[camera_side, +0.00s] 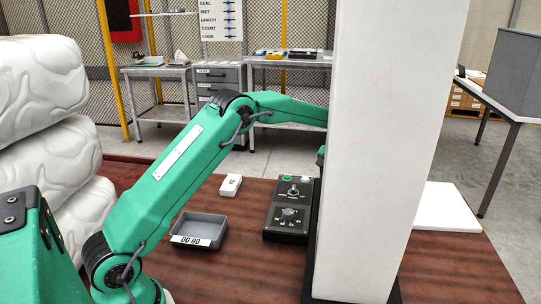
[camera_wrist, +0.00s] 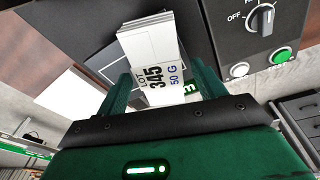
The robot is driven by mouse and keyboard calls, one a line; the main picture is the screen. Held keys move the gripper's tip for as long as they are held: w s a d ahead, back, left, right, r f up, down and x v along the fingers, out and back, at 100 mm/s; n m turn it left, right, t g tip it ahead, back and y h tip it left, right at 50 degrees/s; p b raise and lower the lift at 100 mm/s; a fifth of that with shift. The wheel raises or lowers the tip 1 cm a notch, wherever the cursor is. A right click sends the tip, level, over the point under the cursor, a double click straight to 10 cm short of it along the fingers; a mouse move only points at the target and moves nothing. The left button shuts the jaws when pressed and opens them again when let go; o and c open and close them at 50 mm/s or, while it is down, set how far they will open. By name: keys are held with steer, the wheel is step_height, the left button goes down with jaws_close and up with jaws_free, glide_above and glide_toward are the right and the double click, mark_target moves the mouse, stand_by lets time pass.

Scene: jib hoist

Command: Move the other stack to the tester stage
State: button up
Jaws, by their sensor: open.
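A stack of white cards or packets (camera_wrist: 150,45), labelled LOT 345 50 G, shows in the wrist view. It lies on a dark surface with a thin pale outline (camera_wrist: 100,62). My gripper (camera_wrist: 163,72) is open, with its green fingers on either side of the stack's lower end; whether they touch it I cannot tell. In the side view a wide white pillar hides my gripper and this stack. A small white block with dark print (camera_side: 231,185), possibly another stack, lies on the table behind the grey tray. I cannot clearly identify the tester stage.
The white pillar (camera_side: 385,150) stands on a dark base at the front right. A black control box (camera_side: 290,208) with knobs and a green button is left of it. A grey labelled tray (camera_side: 202,229) sits left of that. White sacks (camera_side: 45,130) fill the far left.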

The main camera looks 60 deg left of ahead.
steer(key=shift+r, duration=0.1)
step_height(320, 180, up, 12)
steer(key=s, duration=0.2)
stand_by(0.5)
